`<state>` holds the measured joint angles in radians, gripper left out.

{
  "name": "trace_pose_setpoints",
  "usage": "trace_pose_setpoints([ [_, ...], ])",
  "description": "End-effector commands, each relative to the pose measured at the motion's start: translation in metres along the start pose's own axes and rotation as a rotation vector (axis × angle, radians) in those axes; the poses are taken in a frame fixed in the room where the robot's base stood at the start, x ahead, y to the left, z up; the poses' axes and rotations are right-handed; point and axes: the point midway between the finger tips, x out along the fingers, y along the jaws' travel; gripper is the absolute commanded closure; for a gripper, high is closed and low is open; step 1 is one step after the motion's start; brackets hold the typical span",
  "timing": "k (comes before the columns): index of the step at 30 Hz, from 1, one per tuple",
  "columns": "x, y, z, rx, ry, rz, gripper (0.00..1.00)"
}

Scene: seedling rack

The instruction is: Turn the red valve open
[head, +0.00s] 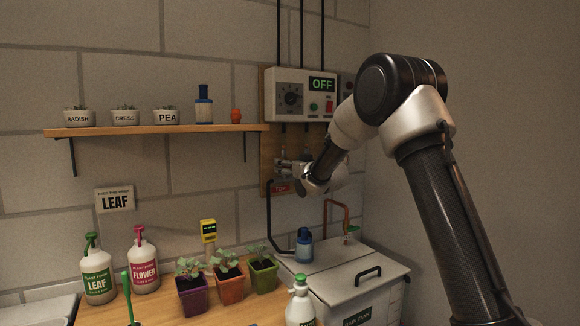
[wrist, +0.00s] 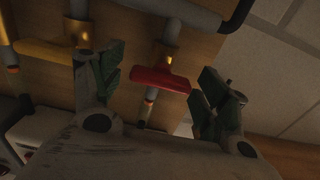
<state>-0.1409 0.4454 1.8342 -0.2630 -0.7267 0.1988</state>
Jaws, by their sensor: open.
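The red valve (wrist: 160,80) shows in the wrist view as a bar-shaped handle on a grey pipe with brass fittings, in front of a wooden board. The handle lies roughly across the picture, slightly tilted. My gripper (wrist: 162,76) is open, with one green-padded finger to the left of the handle and one to the right; I see gaps on both sides. In the head view, my gripper (head: 284,172) is at the wooden board under the control box, and the arm and gripper hide the valve handle there. A small red label (head: 280,188) shows just below the gripper.
The control box (head: 300,94) above the board reads OFF. A shelf (head: 160,130) with pots is to the left. Potted seedlings (head: 229,288) and bottles stand on the bench below. A lidded tank (head: 345,275) with a blue bottle (head: 304,245) is below the gripper. Other pipes (wrist: 190,12) run near the fingers.

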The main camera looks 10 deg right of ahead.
Motion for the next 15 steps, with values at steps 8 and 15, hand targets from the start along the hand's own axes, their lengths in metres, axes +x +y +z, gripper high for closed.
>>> trace_pose_setpoints([
  [8, 0.0003, 0.0001, -0.0002, 0.0, 0.0, 0.0, 0.36],
  [15, 0.0002, 0.0001, -0.0002, 0.0, 0.0, 0.0, 0.71],
])
